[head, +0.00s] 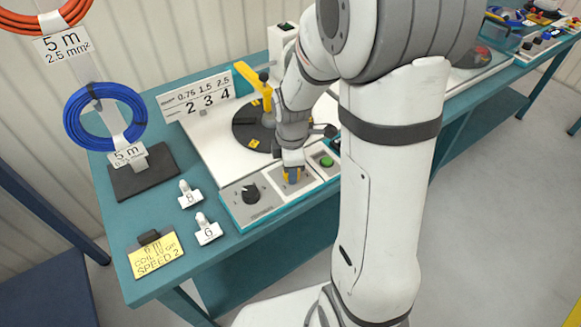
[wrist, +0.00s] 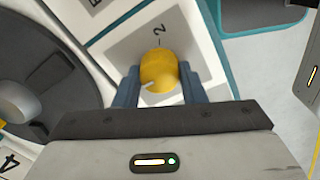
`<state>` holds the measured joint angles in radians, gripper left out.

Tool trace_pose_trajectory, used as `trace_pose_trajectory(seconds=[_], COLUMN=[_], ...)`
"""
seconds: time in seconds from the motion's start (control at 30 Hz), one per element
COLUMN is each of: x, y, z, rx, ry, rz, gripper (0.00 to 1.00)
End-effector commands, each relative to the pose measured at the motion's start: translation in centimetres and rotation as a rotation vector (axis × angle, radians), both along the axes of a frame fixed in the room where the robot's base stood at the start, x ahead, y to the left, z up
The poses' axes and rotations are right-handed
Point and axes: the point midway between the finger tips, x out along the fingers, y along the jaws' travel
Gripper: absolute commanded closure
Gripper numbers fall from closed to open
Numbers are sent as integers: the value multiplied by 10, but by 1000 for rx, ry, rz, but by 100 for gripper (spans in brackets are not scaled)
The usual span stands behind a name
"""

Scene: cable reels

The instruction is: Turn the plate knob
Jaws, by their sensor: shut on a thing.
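The yellow round knob (wrist: 158,64) sits on a pale square panel in the wrist view, between the two blue fingers of my gripper (wrist: 158,78), which are shut on its sides. A white mark on the knob points to the lower left. A short line and the digit 2 are printed on the panel beyond it. Most of the knob is hidden there.
A black knob (head: 251,194) is left of my gripper and a green button (head: 327,161) right of it. Behind are a dark round plate (head: 245,134), a yellow arm (head: 253,82) and a number sign (head: 200,98).

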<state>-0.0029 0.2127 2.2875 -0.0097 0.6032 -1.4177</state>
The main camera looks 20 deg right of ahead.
Motion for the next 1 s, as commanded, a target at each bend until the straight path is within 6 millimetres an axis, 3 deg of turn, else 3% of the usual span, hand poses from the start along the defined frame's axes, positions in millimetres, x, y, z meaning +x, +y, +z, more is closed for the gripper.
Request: trace_pose_trajectory(seconds=[0.53, 0.57, 0.6, 0.8, 1.0], x=[0, 0, 0, 0, 0], y=[0, 0, 0, 0, 0], z=[0, 0, 0, 0, 0], rx=[0, 0, 0, 0, 0], ry=[-1, -1, -1, 0, 0], rz=[25, 24, 24, 23, 23], gripper=[86, 61, 57, 41, 41])
